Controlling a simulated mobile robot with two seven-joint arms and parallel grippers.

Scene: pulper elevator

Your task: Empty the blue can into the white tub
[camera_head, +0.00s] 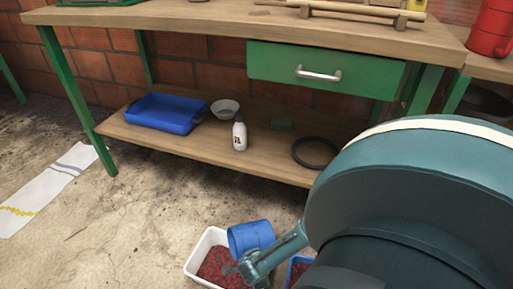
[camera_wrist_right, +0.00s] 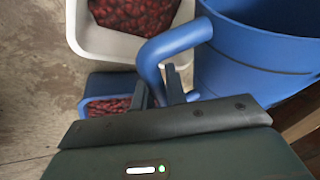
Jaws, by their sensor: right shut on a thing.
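The blue can (camera_head: 250,236) is tilted, over the right side of the white tub (camera_head: 203,243). Its handle (camera_wrist_right: 178,42) is between the fingers of my right gripper (camera_wrist_right: 160,92), which is shut on it; the can body (camera_wrist_right: 255,60) shows at the right of the wrist view. My right gripper (camera_head: 248,270) also shows beside the can in the head view. The white tub holds red cherry-like fruit (camera_head: 222,268) and its rim shows at the top of the wrist view (camera_wrist_right: 105,42). What is inside the can is hidden. My left gripper is not in view.
A blue container (camera_head: 298,270) with red fruit stands right of the tub, partly hidden by my arm. Behind is a workbench with a lower shelf (camera_head: 185,145), holding a blue tray (camera_head: 165,113), bowl (camera_head: 225,108), white bottle (camera_head: 239,135) and black ring (camera_head: 315,153). Floor at left is mostly free.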

